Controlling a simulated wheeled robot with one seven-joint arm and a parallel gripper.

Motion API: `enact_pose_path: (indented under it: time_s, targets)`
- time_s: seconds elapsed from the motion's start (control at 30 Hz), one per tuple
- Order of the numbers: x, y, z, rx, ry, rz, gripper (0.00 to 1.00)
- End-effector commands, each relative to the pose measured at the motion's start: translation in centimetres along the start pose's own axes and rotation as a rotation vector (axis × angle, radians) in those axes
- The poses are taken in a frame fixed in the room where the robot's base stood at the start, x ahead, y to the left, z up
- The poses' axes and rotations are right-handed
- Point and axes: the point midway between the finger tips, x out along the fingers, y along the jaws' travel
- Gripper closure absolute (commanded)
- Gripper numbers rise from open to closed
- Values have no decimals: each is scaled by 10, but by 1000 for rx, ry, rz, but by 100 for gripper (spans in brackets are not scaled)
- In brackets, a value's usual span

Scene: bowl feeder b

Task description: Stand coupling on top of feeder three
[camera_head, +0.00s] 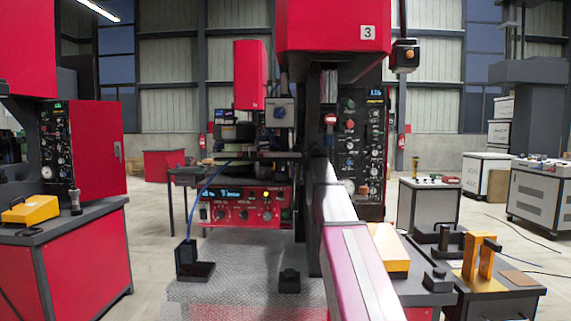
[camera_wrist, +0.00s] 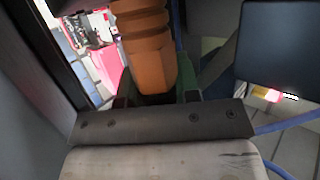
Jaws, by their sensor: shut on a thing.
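The coupling (camera_wrist: 143,45) appears to be the orange-brown, ribbed piece in the wrist view. In the head view, my arm reaches forward to the machine, and I cannot make out the gripper or coupling there. A red machine head (camera_head: 325,22) with a number 3 plate hangs at top centre. Below it, a red control box (camera_head: 245,206) with a lit display sits behind the grey worktop. Which of these parts is feeder three's top, I cannot tell.
A grey textured worktop (camera_head: 245,285) lies in front, with a dark block (camera_head: 289,281) and a small stand (camera_head: 195,270). At right, a bench holds orange parts (camera_head: 482,257). A red cabinet (camera_head: 80,262) stands left. A dark panel (camera_wrist: 285,45) is close at right in the wrist view.

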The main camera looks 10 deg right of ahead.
Motion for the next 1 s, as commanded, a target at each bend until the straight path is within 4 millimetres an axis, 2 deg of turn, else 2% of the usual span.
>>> enact_pose_path:
  time_s: [0.17, 0.2, 0.27, 0.3, 0.63, 0.77, 1.0]
  targets:
    - [0, 0, 2, 0, 0, 0, 95]
    - [1, 0, 3, 0, 0, 0, 67]
    - [1, 0, 2, 0, 0, 0, 47]
    - [1, 0, 2, 0, 0, 0, 45]
    - [0, 0, -1, -1, 0, 0, 45]
    - [-16, 0, 0, 0, 0, 2, 45]
    - [-64, -1, 1, -1, 0, 3, 45]
